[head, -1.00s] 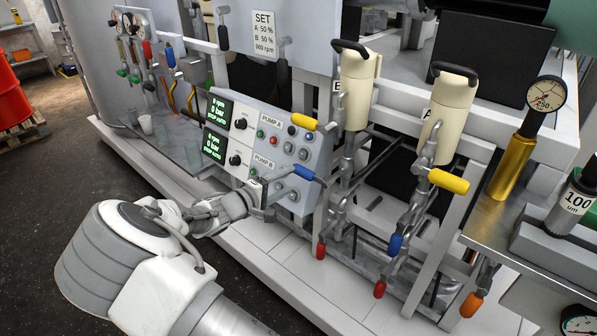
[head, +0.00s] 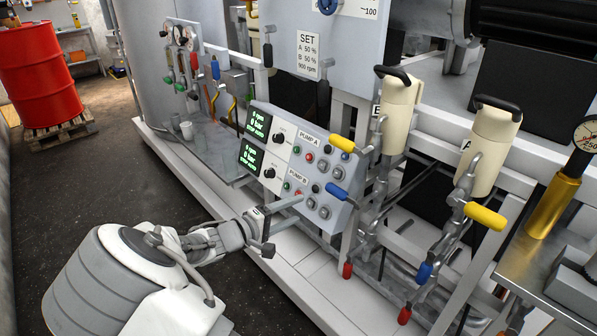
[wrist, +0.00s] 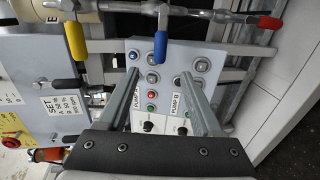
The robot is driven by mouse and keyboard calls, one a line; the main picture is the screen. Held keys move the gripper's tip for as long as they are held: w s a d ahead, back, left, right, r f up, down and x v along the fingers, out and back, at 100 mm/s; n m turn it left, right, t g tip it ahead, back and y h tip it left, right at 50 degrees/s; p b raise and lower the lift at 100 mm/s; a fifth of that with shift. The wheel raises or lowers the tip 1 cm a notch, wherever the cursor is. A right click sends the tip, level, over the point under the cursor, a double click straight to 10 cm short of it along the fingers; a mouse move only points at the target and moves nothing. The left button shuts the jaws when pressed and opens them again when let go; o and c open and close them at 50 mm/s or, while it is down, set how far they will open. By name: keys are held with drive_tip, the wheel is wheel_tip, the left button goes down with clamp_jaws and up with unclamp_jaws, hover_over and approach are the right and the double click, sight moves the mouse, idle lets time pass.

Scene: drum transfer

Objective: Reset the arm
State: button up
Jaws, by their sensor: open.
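My gripper (head: 284,224) is open and empty, in front of the lower edge of the pump control panel (head: 318,158) in the head view. My arm reaches in from the bottom left. In the wrist view the two fingers of my gripper (wrist: 160,77) are spread apart, with the panel (wrist: 165,108) behind and between them. I cannot tell from these views how far the fingertips are from the panel.
Blue (head: 336,194) and yellow (head: 485,216) valve handles stick out near and right of the panel. Cream canisters (head: 399,115) stand behind. A red drum (head: 40,75) stands on a wooden pallet (head: 57,130) at far left. Dark floor (head: 75,205) is clear there.

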drive_tip(key=s+d+r+m+g+y, duration=0.25)
drive_tip(key=s+d+g, duration=0.2)
drive_tip(key=d, duration=0.35)
drive_tip(key=s+d+r+m+g+y, duration=0.25)
drive_tip(key=s+d+m+g, duration=0.2)
drive_tip(key=d, duration=0.25)
drive_tip(key=s+d+r+m+t+y, duration=0.1)
drive_tip(key=s+d+r+t+y, duration=0.15)
drive_tip(key=s+r, duration=0.55)
drive_tip(key=s+d+r+m+t+y, duration=0.15)
drive_tip(key=s+r+y, duration=0.3)
drive_tip(key=s, duration=0.65)
wheel_tip(320, 180, up, 20)
drive_tip(key=p, duration=1.9)
drive_tip(key=shift+s+n+g+h+p, duration=0.25)
drive_tip(key=shift+n+g+h+p, duration=0.05)
drive_tip(key=shift+n+h+p, duration=0.1)
drive_tip(key=shift+a, duration=0.1)
